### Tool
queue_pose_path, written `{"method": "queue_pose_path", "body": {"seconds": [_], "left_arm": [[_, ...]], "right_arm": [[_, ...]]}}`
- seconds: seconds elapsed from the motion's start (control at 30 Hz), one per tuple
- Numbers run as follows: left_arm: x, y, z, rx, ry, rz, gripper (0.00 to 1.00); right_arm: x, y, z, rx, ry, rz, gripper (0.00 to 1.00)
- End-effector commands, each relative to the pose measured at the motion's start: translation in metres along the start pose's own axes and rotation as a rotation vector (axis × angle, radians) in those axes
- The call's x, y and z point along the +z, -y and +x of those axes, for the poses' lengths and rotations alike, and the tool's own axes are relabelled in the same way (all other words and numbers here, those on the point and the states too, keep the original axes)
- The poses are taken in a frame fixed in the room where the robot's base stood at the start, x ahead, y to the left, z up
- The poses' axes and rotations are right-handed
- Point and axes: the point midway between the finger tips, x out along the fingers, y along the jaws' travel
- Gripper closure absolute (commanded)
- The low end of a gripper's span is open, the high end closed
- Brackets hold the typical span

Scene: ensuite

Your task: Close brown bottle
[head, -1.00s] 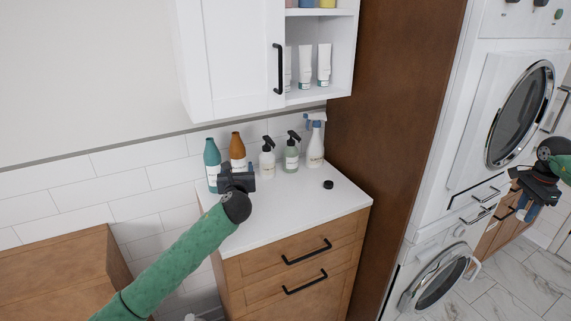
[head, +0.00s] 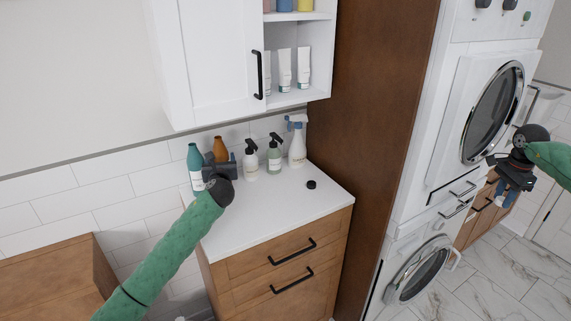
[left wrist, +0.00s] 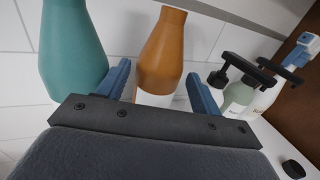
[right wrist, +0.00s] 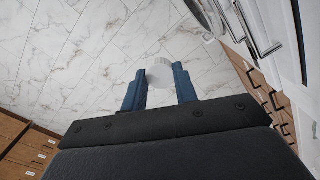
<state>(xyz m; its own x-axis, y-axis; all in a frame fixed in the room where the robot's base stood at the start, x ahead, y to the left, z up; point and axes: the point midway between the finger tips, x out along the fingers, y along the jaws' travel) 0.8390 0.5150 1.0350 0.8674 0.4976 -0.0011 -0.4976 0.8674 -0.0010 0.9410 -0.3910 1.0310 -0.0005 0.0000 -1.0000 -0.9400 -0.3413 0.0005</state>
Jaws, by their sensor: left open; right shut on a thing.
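The brown bottle (head: 220,148) stands upright at the back left of the white counter, right of a teal bottle (head: 195,165). In the left wrist view the blue fingers (left wrist: 162,88) appear on either side of the bottle; contact is not clear. My right gripper (head: 506,194) is far to the right, over the floor, shut on a small white round cap (right wrist: 160,74).
Two pump bottles (head: 262,158) and a spray bottle (head: 297,143) stand right of the brown bottle. A small black cap (head: 311,184) lies on the counter (head: 275,208). A white cabinet (head: 205,60) hangs above. The counter's front is bare.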

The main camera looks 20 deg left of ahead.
Motion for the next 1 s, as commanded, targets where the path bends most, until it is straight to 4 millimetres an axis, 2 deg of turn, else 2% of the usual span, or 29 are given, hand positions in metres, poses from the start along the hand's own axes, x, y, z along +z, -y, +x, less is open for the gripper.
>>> {"method": "queue_pose_path", "body": {"seconds": [0.1, 0.2, 0.57, 0.87, 0.9, 1.0], "left_arm": [[0.001, 0.0, 0.014, 0.001, 0.0, 0.0, 0.35], [0.0, 0.0, 0.019, 0.001, 0.0, 0.0, 0.35], [-0.001, 0.0, 0.019, 0.001, 0.0, 0.001, 0.37], [-0.001, 0.0, 0.019, 0.0, 0.0, 0.001, 0.96], [-0.001, 0.0, 0.019, 0.0, 0.0, 0.001, 1.0], [0.001, -0.001, 0.019, 0.0, 0.002, 0.001, 1.0]], "right_arm": [[0.0, 0.0, -0.005, 0.0, 0.0, 0.0, 0.92], [0.0, 0.0, -0.006, 0.0, 0.0, 0.0, 0.92], [0.0, 0.0, -0.005, 0.0, 0.0, 0.0, 0.92], [0.0, 0.0, -0.005, 0.0, 0.0, 0.0, 0.92], [0.0, 0.0, -0.005, 0.0, 0.0, 0.0, 0.92], [0.0, 0.0, -0.006, 0.0, 0.0, 0.0, 0.92]]}}
